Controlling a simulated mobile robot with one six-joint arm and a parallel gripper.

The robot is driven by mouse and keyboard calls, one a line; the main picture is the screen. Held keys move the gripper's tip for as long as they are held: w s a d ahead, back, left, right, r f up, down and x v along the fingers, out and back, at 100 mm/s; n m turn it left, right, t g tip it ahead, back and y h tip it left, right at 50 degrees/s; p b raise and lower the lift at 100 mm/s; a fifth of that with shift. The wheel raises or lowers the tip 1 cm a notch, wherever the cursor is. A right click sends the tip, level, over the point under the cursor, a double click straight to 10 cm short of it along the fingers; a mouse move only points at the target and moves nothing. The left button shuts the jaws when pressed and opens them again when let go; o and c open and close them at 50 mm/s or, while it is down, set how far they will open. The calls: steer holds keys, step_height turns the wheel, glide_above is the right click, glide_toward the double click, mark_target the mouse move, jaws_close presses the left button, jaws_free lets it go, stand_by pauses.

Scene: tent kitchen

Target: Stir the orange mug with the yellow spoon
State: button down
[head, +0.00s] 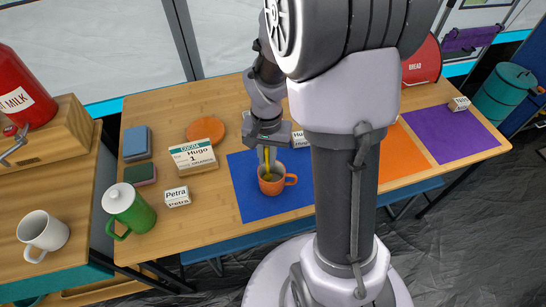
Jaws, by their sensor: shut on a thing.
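The orange mug (271,187) stands upright on the blue mat (248,207), with its handle to the right and something dark inside. My gripper (267,150) is just above the mug and points down. It is shut on the yellow spoon (267,163). The spoon hangs down, and its lower end is inside the mug opening, where the bowl of the spoon is hidden. I cannot tell whether the spoon touches the mug wall.
An orange disc (205,131) lies behind. My arm hides the table right of the mug.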

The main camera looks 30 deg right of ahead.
steer(key=shift+s+d, duration=0.25)
steer(key=shift+s, duration=0.4)
step_height(320, 180, up, 8)
steer(key=p, duration=0.7)
steer(key=shift+r, duration=0.25)
step_height(320, 180, up, 5)
steer(key=p, duration=0.4)
stand_by(0.5)
